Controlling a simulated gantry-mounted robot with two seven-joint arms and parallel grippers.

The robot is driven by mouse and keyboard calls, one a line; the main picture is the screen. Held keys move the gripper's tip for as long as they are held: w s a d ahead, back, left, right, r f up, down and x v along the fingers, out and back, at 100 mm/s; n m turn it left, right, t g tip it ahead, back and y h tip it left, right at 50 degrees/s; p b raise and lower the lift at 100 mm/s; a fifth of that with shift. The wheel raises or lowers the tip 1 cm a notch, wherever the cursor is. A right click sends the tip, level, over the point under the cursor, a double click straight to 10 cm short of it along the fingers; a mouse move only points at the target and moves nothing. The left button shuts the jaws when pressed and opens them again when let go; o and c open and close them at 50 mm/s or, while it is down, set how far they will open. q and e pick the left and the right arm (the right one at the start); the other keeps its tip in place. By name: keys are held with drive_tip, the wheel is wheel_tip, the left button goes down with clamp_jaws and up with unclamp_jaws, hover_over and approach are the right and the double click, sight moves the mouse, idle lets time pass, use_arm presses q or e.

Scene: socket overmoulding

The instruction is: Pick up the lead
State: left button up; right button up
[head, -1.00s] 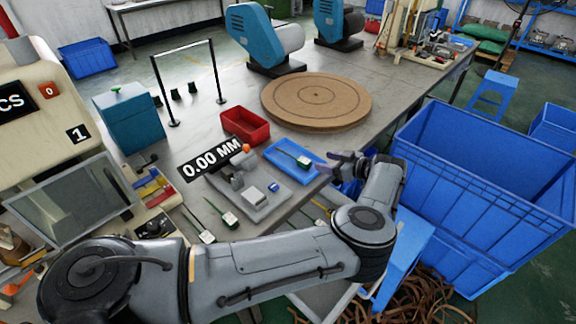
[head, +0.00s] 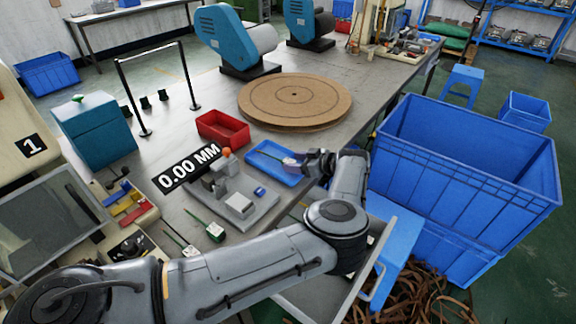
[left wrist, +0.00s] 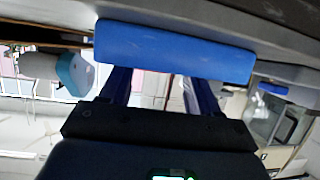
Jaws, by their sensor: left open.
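A blue tray (head: 262,168) lies on the bench in the head view, with a lead (head: 268,154) in it. The lead's thin green part shows toward the left; its other end is by my gripper and partly hidden. My left gripper (head: 298,163) is open at the tray's right end, close to that end of the lead. I cannot tell whether it touches. In the left wrist view the open fingers (left wrist: 163,88) reach to a blue block-like shape (left wrist: 175,50), likely the tray; no lead shows there. My right gripper is not in view.
Two similar leads (head: 208,229) lie on the bench left of the grey fixture (head: 256,213). A red bin (head: 222,129) and a round brown turntable (head: 295,100) stand behind the tray. A large blue crate (head: 470,170) stands on the right.

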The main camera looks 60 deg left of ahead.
sight(288, 161)
use_arm(q)
drive_tip(key=b+x, duration=0.1)
drive_tip(key=x, duration=0.3)
drive_tip(key=shift+s+a+r, duration=0.1)
drive_tip(key=shift+s+a, duration=0.05)
drive_tip(key=shift+c, duration=0.4)
drive_tip(key=c, duration=1)
